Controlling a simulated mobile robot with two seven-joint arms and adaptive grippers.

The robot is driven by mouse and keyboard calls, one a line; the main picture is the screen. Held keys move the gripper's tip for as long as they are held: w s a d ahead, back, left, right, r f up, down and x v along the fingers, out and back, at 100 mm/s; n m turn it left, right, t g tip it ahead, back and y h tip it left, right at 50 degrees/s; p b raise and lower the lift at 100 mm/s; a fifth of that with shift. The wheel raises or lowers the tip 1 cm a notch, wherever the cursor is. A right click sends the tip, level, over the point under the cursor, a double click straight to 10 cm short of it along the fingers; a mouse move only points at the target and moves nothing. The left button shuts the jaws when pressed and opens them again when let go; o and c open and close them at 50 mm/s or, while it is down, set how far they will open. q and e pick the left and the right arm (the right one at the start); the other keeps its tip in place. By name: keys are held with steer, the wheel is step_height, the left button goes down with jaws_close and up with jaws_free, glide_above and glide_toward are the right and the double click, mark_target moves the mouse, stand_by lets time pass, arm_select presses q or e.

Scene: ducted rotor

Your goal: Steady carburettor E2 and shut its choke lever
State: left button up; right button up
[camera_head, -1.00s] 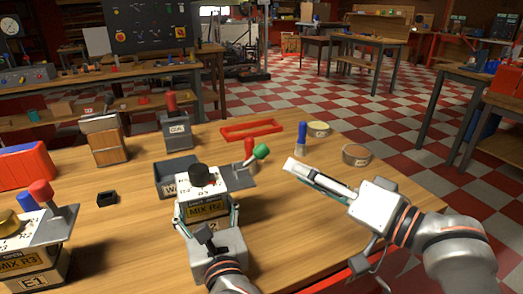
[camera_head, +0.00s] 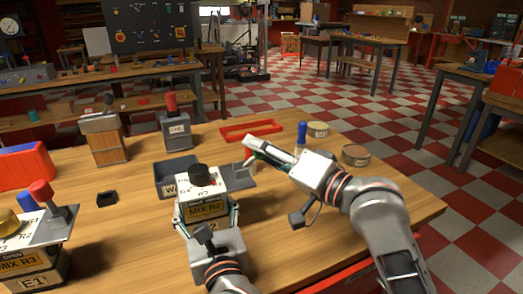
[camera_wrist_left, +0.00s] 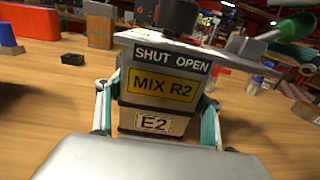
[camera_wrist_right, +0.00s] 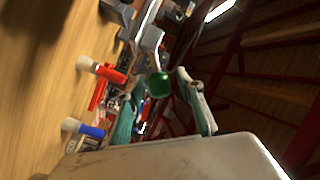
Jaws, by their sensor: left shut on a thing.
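Carburettor E2 (camera_head: 206,208) stands upright on the bench, with a black knob (camera_head: 199,173) on top and a MIX R2 label. My left gripper (camera_wrist_left: 157,120) is shut on its body, one finger on each side. The choke lever's green knob (camera_wrist_left: 296,27) is on the right, OPEN side in the left wrist view. My right gripper (camera_head: 252,152) is open beside the carburettor's top right and hides the green knob in the head view. In the right wrist view the green knob (camera_wrist_right: 158,85) appears between the open fingers; contact cannot be told.
A grey bin (camera_head: 176,178) is just behind E2.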

mark_target(243, 164)
steer(key=shift+w+a, duration=0.1)
jaws_close()
steer(key=shift+r, duration=0.1)
steer(key=n, duration=0.1)
steer(key=a+r+n+h, duration=0.1)
steer(key=shift+s+n+g, duration=0.25)
steer(key=shift+n+g, duration=0.05)
steer(key=shift+s+a+r+n+h, duration=0.2)
steer(key=shift+a+n+h, duration=0.1)
steer(key=shift+n, duration=0.25)
steer(key=shift+s+a+r+n+h, duration=0.1)
steer(key=shift+a+r+n+h, duration=0.15)
steer(key=shift+n, duration=0.3)
steer(key=shift+s+a+r+n+h, duration=0.1)
steer(key=shift+s+a+n+h, duration=0.1)
steer(key=shift+a+n+h, duration=0.35)
steer(key=shift+s+a+r+n+h, duration=0.15)
steer(key=shift+a+n+h, duration=0.15)
steer(key=shift+n, duration=0.35)
steer(key=shift+s+a+f+n+h, duration=0.1)
steer(key=shift+s+a+n+h, duration=0.15)
steer(key=shift+a+n+h, duration=0.55)
steer(key=shift+d, duration=0.15)
